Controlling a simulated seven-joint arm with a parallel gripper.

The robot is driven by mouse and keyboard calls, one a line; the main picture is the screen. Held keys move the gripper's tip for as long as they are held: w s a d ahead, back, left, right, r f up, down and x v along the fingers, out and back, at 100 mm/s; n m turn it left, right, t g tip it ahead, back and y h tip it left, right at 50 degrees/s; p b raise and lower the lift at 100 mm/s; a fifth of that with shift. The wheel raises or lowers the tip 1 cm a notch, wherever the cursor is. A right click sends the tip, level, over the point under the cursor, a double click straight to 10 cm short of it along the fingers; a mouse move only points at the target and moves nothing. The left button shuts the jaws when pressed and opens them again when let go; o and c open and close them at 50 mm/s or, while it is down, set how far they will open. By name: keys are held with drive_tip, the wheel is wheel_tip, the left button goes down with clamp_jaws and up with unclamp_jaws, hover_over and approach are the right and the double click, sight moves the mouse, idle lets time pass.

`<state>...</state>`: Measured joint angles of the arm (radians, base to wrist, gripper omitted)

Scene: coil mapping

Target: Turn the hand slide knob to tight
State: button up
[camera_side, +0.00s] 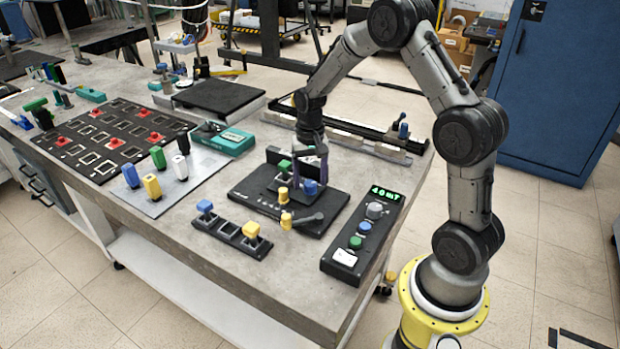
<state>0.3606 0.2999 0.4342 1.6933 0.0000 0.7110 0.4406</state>
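A black base plate (335,199) lies on the table under my gripper. It carries a green knob (285,166), a yellow knob (283,194), a blue knob (310,187) and a dark lever (306,220) with a yellow end (286,220). I cannot tell which of these is the hand slide knob, and no tight marking is legible. My gripper (311,172) points down over the back of the plate, close to the green and blue knobs. I cannot tell whether its fingers touch either knob or how far apart they are.
A black control box (341,257) with a green-lit display stands right of the plate. A strip with blue and yellow blocks (230,234) lies in front left. A grey board with coloured blocks (151,208) and a teal device (236,141) are further left. The front table edge is clear.

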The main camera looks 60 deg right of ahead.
sight(310, 183)
wheel_tip(310, 183, up, 14)
idle(0.7)
drive_tip(key=shift+f, duration=0.1)
drive_tip(key=s+a+r+n+t, duration=0.3)
drive_tip(key=s+a+r+t, duration=0.1)
drive_tip(key=s+a+r, duration=0.7)
drive_tip(key=s+a+f+n, duration=0.1)
drive_tip(key=s+f+n, duration=0.1)
drive_tip(key=s, duration=0.3)
drive_tip(key=s+a+f+n+t, duration=0.1)
drive_tip(key=s+a+f+n, duration=0.1)
drive_tip(key=s, duration=0.4)
drive_tip(key=shift+a+f+n+t, duration=0.3)
drive_tip(key=shift+f+n, duration=0.2)
drive_tip(key=shift+n, duration=0.6)
